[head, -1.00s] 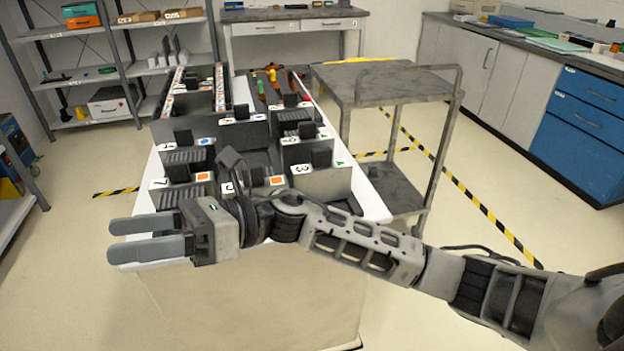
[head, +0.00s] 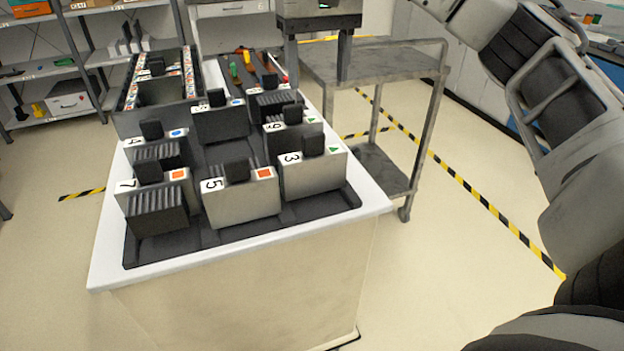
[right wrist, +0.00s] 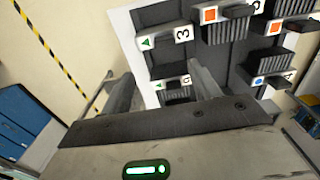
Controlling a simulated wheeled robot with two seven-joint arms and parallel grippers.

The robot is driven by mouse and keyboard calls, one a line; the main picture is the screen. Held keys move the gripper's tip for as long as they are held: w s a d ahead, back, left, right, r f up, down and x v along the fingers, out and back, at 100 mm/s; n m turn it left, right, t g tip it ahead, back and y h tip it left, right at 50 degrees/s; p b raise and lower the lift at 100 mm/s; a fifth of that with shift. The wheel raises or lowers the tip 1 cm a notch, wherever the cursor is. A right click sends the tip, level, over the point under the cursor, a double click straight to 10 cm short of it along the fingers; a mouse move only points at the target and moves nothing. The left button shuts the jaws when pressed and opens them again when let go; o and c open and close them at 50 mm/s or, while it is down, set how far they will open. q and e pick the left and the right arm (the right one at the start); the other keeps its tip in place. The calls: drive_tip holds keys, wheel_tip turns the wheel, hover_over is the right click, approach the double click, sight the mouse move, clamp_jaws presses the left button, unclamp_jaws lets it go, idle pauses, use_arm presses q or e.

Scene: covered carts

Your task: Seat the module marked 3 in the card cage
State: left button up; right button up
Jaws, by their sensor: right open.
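The module marked 3 (head: 314,177) is a grey block with a black handle on top and a green triangle on its label. It stands upright at the front right of the black tray (head: 217,237), and also shows in the right wrist view (right wrist: 163,52). The card cage (head: 118,122) is a dark open frame with coloured labels along its rails, at the back left of the cart top. My right gripper (head: 318,68) is open and empty, fingers down, above and behind the modules. It shows open in the right wrist view (right wrist: 160,85). My left gripper is out of view.
Modules marked 5 (head: 242,207), 7 (head: 158,212), 4 (head: 152,155) and 9 (head: 290,135) stand close around in the tray. Screwdrivers (head: 236,70) lie behind them. A grey trolley (head: 400,62) stands at the right. Shelves are at the back left.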

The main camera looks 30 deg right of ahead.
sight(314, 134)
wheel_tip(314, 134, down, 7)
drive_tip(key=shift+f+b, duration=0.1)
drive_tip(key=shift+b, duration=0.3)
drive_tip(key=shift+s+a+f, duration=0.1)
drive_tip(key=shift+a+f, duration=0.15)
drive_tip(key=shift+f, duration=1.1)
drive_tip(key=shift+a+f, duration=0.2)
drive_tip(key=shift+f, duration=1.1)
drive_tip(key=shift+r, duration=0.1)
clamp_jaws()
